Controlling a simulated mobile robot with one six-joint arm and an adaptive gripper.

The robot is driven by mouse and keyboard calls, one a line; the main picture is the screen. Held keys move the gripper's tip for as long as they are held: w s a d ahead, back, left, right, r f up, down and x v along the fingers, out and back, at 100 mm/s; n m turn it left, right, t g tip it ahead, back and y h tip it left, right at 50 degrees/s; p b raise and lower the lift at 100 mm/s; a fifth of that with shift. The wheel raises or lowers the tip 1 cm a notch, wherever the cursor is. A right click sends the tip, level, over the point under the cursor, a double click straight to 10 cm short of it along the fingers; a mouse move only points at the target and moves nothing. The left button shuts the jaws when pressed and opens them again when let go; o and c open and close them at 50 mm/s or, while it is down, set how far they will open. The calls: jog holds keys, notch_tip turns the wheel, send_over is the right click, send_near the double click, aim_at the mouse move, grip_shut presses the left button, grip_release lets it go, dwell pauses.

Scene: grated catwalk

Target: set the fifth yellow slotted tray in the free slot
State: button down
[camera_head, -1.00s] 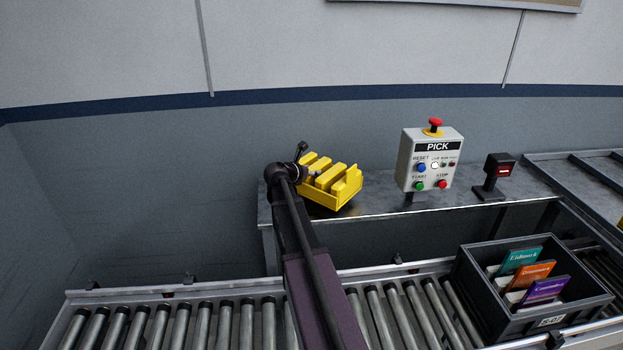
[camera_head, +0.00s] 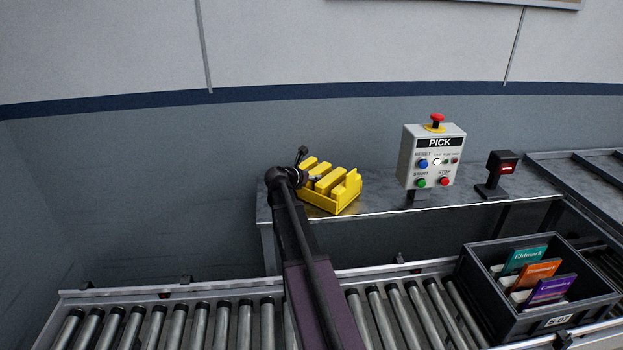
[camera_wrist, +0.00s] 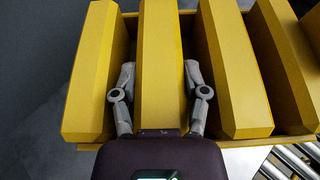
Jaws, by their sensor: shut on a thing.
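The yellow slotted tray (camera_head: 345,204) is at the left end of the grey metal bench, with several thick yellow bars standing across it. In the wrist view its bars (camera_wrist: 240,75) fill most of the picture. My gripper (camera_wrist: 160,85) has one finger on each side of a middle bar and is shut on it. In the head view my gripper (camera_head: 308,178) is at the tray's left side, partly hidden by my arm. I cannot tell whether the tray touches the bench. No free slot can be made out.
The grey bench (camera_head: 385,207) carries a PICK button box (camera_head: 432,157) and a small dark device with a red display (camera_head: 497,174). A roller conveyor (camera_head: 180,330) runs in front. A dark bin (camera_head: 530,322) with colored books stands on it at right.

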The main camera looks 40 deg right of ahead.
jog(key=shift+f, duration=0.1)
jog(key=shift+c, duration=0.6)
grip_release()
jog(key=shift+r, duration=0.25)
jog(key=p+v, duration=0.4)
jog(key=v, duration=0.8)
jog(key=shift+p, duration=0.3)
